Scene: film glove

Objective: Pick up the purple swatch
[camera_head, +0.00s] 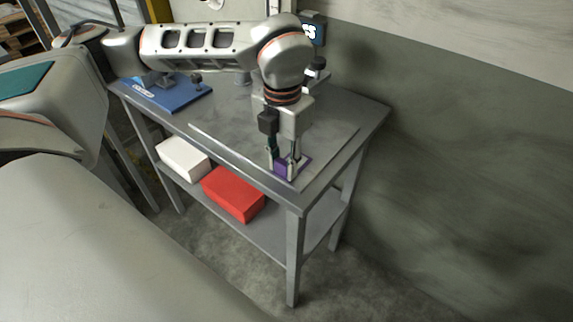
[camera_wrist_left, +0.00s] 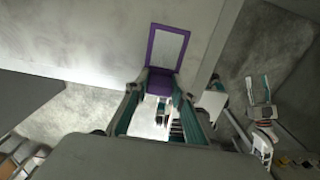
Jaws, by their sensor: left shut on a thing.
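The purple swatch (camera_head: 303,163) is at the near right corner of the grey metal table. In the left wrist view it is a flat card with a purple border (camera_wrist_left: 158,77) and a pale grey middle. My left gripper (camera_head: 283,172) points down over it, with its fingers shut on the swatch's near end. In the left wrist view the fingertips (camera_wrist_left: 160,82) are on either side of that purple end. I cannot tell whether the swatch is clear of the tabletop. My right gripper (camera_wrist_left: 259,90) shows small in the left wrist view, its fingers apart and empty, away from the table.
A blue board (camera_head: 180,97) with dark fittings lies on the table's left. The lower shelf holds a white box (camera_head: 183,158) and a red box (camera_head: 233,194). A small dark knob (camera_head: 318,65) stands at the back. A grey-green wall (camera_head: 460,150) is close on the right.

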